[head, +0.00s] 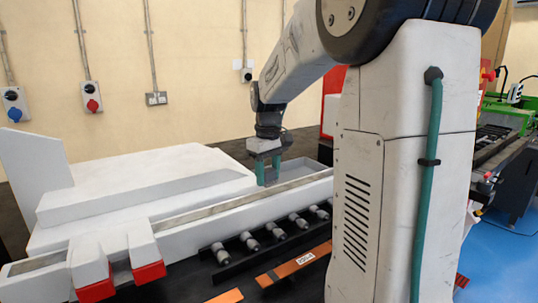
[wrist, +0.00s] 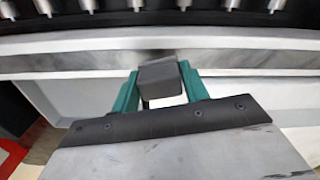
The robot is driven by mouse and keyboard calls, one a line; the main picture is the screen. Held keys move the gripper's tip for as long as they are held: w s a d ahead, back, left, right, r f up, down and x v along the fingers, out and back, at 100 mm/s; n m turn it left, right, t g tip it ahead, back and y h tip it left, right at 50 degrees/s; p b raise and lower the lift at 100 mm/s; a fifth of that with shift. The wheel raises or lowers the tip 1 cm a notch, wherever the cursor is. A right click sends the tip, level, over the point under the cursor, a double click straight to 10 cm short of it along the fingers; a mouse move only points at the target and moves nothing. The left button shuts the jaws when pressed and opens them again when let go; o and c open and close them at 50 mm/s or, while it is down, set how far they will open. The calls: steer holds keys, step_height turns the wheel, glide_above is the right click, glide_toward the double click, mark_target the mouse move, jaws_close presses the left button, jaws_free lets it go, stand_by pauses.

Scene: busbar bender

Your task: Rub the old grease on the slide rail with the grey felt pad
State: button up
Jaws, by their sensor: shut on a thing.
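My gripper (head: 265,163) points down over the far part of the slide rail (head: 215,207). In the wrist view its two green fingers (wrist: 160,74) are shut on the grey felt pad (wrist: 159,73), a small dark grey block. The pad is at the slide rail (wrist: 60,64), a pale metal strip running across the picture. Whether it presses on the rail or hovers just above, I cannot tell. A dark smear (wrist: 150,55), which looks like the old grease, shows on the rail right beside the pad, partly hidden by it.
A white machine body (head: 130,190) lies behind the rail. A white clamp block with red feet (head: 150,272) straddles the rail's near end. A dark rack with several metal pegs (head: 250,241) runs in front. A shallow tray (head: 305,168) sits behind the rail near my gripper.

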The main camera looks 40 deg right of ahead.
steer(key=shift+r, duration=2.65)
